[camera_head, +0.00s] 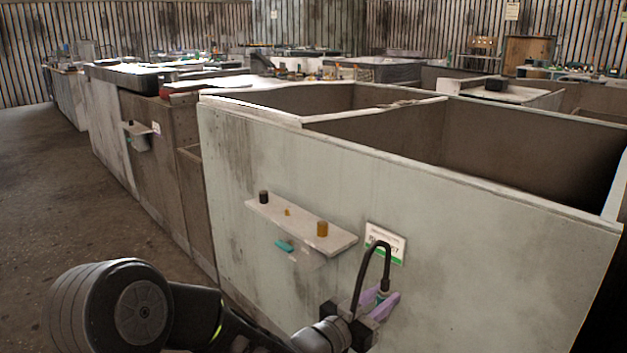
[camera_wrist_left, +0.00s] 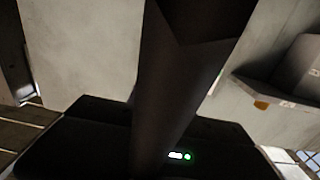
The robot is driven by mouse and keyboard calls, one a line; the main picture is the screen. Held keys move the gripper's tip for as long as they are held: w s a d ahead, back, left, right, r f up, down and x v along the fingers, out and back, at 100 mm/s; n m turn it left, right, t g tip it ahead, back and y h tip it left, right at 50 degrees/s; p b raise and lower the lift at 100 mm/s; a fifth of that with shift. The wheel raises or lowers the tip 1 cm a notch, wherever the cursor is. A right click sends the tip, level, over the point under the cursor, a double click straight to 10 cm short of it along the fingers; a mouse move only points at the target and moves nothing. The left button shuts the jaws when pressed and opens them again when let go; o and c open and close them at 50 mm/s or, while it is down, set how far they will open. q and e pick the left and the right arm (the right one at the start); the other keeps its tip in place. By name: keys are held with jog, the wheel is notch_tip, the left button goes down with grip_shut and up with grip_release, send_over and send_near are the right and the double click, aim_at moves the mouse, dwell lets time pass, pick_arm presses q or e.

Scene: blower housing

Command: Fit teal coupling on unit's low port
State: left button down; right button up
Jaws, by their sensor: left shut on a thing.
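Another teal piece (camera_head: 283,246) is just under a shelf on the panel. I cannot make out which feature is the low port. My right gripper is not in view.
The shelf (camera_head: 275,218) juts from the panel and bears a black cylinder (camera_head: 264,197), a small yellow piece (camera_head: 288,212) and an orange-brown cylinder (camera_head: 322,229). A white and green label (camera_head: 397,245) is behind the hose. Open floor (camera_head: 70,210) lies to the left.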

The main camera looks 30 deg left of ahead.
pick_arm(q)
jog(key=shift+d, duration=0.3)
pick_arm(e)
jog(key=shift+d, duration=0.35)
